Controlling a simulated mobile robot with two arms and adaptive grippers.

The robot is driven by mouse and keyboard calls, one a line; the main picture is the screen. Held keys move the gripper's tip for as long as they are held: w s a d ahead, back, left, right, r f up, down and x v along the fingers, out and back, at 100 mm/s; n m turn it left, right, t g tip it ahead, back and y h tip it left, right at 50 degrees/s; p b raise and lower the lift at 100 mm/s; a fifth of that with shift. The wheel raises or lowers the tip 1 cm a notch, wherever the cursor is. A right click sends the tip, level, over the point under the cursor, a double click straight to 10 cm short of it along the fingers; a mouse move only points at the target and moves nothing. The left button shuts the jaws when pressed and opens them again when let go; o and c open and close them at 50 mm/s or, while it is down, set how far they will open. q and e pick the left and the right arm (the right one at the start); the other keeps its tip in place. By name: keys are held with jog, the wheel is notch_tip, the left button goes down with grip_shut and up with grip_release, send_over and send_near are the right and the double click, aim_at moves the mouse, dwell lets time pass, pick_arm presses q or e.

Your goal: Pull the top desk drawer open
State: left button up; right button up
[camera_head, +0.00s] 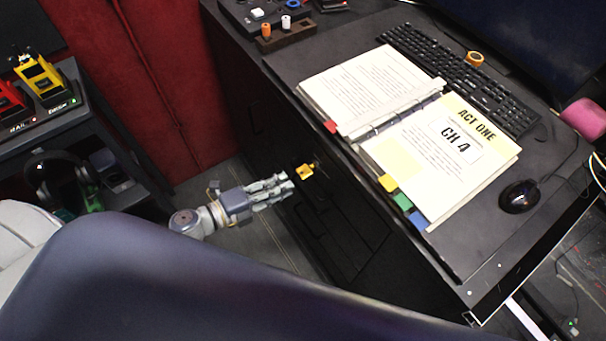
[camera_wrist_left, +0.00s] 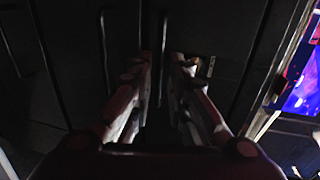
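The black desk's top drawer front (camera_head: 345,192) is below the desktop edge and looks flush with the desk. A key with a yellow tag (camera_head: 305,171) hangs at it. My left gripper (camera_head: 289,181) is at the drawer front, just left of the tag. In the left wrist view, the two fingers of my left gripper (camera_wrist_left: 163,62) are apart, with a dark bar handle (camera_wrist_left: 162,78) showing between them. I cannot tell whether they touch it. The dark front (camera_wrist_left: 205,28) shows beyond the fingers. My right gripper is not in view.
A lower drawer front (camera_head: 335,235) lies below. On the desktop are an open binder (camera_head: 430,150), a keyboard (camera_head: 465,75) and a mouse (camera_head: 519,196). A dark shelf with headphones (camera_head: 60,180) stands at left. Some open floor (camera_head: 225,165) lies between shelf and desk.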

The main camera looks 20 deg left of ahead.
pick_arm(q)
jog(key=x, duration=0.7)
jog(key=shift+w+d, duration=0.1)
grip_shut()
